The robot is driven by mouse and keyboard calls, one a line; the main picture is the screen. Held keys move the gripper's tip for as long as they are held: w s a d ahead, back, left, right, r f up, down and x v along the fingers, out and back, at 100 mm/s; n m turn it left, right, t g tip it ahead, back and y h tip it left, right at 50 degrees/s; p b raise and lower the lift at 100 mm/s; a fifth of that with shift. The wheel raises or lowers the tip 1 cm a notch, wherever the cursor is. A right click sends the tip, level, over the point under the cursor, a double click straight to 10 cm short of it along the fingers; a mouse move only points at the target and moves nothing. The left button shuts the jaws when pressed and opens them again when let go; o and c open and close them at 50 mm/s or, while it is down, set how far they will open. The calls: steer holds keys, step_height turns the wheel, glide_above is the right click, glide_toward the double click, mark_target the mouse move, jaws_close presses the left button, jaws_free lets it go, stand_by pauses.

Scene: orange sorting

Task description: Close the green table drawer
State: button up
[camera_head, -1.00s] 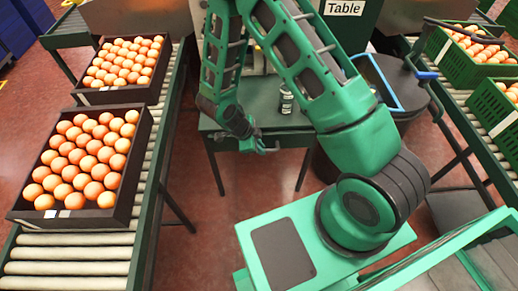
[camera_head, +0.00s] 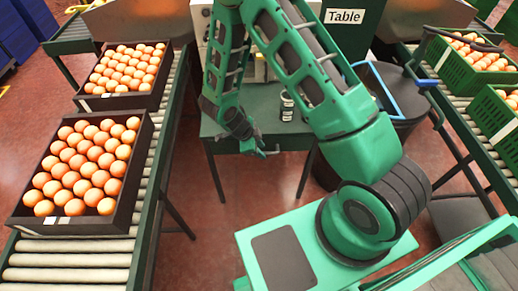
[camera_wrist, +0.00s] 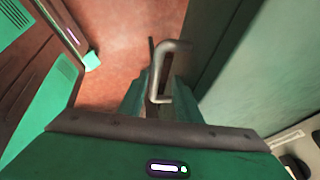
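The green table (camera_head: 262,130) stands in the middle of the head view, and my gripper (camera_head: 266,153) is at its front edge. My arm hides part of the table, and how far the drawer is out cannot be seen.
Dark crates of oranges (camera_head: 58,217) stand on the left roller conveyor (camera_head: 65,274). Green crates (camera_head: 462,72) stand on the right conveyor. A small jar (camera_head: 287,106) is on the table. A blue-rimmed bin (camera_head: 392,88) is to its right. Red floor (camera_head: 215,215) is clear before the table.

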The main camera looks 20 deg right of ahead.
steer(key=v, duration=1)
steer(key=shift+r, duration=0.35)
steer(key=shift+a, duration=0.15)
steer(key=s+d+r+n+g+y, duration=0.1)
steer(key=s+d+r+n, duration=0.2)
steer(key=d+r, duration=0.55)
steer(key=s+d+r+n, duration=0.2)
steer(key=d+r+n, duration=0.1)
steer(key=d+r, duration=0.5)
steer(key=s+d+r+n+y, duration=0.2)
steer(key=s+r+n, duration=0.2)
steer(key=s, duration=0.6)
steer(key=s+d+r+n+y, duration=0.2)
steer(key=s+r+n, duration=0.3)
steer(key=s, duration=0.6)
step_height(320, 180, up, 3)
steer(key=shift+d+f+n, duration=0.1)
steer(key=shift+d+n, duration=0.2)
steer(key=shift+d, duration=0.3)
